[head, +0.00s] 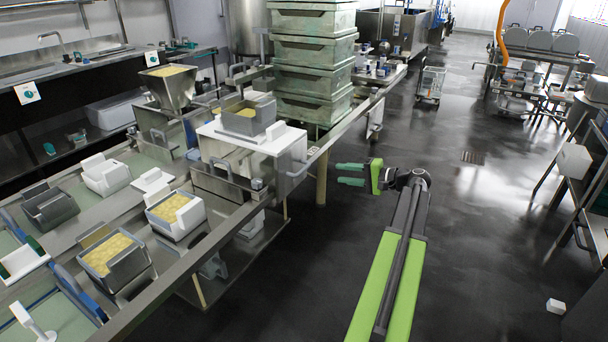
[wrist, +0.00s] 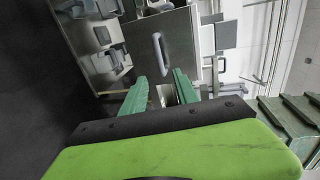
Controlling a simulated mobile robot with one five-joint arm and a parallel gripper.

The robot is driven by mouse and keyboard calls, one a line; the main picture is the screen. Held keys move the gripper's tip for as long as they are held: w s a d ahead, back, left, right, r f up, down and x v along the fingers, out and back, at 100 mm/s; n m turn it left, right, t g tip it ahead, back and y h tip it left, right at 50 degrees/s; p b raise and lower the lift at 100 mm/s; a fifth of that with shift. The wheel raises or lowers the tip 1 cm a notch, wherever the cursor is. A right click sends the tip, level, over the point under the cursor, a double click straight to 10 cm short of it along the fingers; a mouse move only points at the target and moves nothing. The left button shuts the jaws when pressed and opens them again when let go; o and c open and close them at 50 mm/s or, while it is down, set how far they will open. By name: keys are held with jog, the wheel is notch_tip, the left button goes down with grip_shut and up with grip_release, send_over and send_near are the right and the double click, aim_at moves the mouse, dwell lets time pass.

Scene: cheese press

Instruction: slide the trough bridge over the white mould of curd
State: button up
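The trough bridge (head: 240,138), a white-topped box with steel sides, spans the trough at the left and carries a grey open box. A bar handle shows on its right end (head: 300,158). The white mould of curd (head: 183,228), open and filled with yellow curd, sits in the trough nearer the camera than the bridge, apart from it. My gripper (head: 340,174) has two green fingers spread apart, empty, in the air right of the bridge. In the wrist view, the fingers (wrist: 159,75) point towards a steel panel with a bar handle (wrist: 160,52), apparently the bridge's end. The mould is not clearly recognisable there.
A grey mould with curd (head: 125,268) stands nearer the camera in the trough. A steel hopper (head: 168,87) stands behind the trough. Stacked green crates (head: 312,80) rise beyond the bridge. The dark floor (head: 480,235) to the right is largely clear.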

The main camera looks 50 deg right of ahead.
aim_at(305, 170)
jog(key=b+x, duration=0.3)
jog(key=x, duration=1.3)
jog(key=shift+w+d+f, duration=0.1)
jog(key=shift+w, duration=0.15)
grip_shut()
dwell(0.5)
